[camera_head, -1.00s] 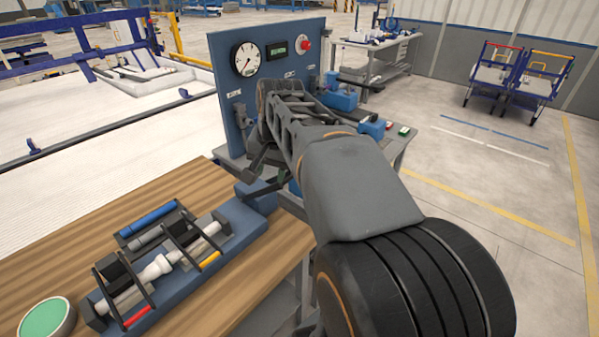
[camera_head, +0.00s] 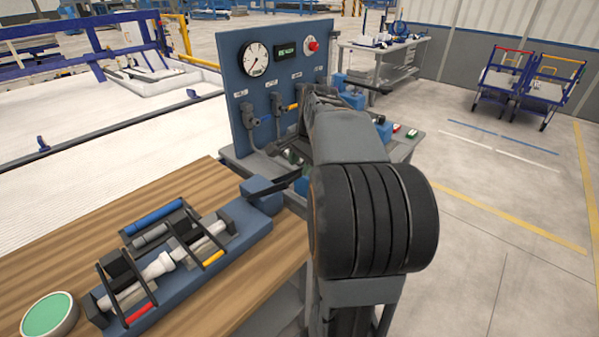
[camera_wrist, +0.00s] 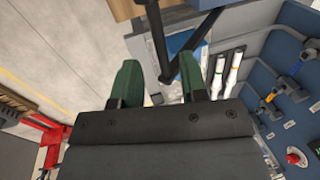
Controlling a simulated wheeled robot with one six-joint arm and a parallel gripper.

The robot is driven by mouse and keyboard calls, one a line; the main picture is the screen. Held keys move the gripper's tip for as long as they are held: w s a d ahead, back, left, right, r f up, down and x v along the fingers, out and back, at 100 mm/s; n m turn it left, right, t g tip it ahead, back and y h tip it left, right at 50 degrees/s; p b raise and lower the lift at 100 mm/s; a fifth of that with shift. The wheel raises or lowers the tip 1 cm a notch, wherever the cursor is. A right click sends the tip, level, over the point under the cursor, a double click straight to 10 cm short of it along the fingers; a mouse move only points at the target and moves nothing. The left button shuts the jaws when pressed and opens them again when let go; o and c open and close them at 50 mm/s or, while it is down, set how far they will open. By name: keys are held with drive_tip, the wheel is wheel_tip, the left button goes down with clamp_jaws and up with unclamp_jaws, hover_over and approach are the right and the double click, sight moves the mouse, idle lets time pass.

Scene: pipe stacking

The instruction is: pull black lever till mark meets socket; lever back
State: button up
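The black lever (camera_head: 282,181) sticks out from the right end of the blue pipe bench (camera_head: 262,192) toward my arm. In the wrist view two black bars meet in a V ahead of my fingers; the slanted bar (camera_wrist: 190,47) appears to be the lever. My gripper (camera_wrist: 161,64) is open, its green fingers wide apart on either side of the V's tip. I cannot tell whether they touch it. White pipes lie clamped on the bench, with a white socket (camera_head: 159,266) between them. The mark is too small to make out.
A blue panel (camera_head: 262,98) with a gauge, a display and valves stands behind my arm. Two white pipes (camera_wrist: 234,72) lie right of my fingers in the wrist view. A green-topped round tin (camera_head: 49,316) sits on the wooden table (camera_head: 215,320). Open floor lies to the right.

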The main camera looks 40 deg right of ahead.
sight(298, 175)
drive_tip(key=shift+x, duration=1.65)
clamp_jaws()
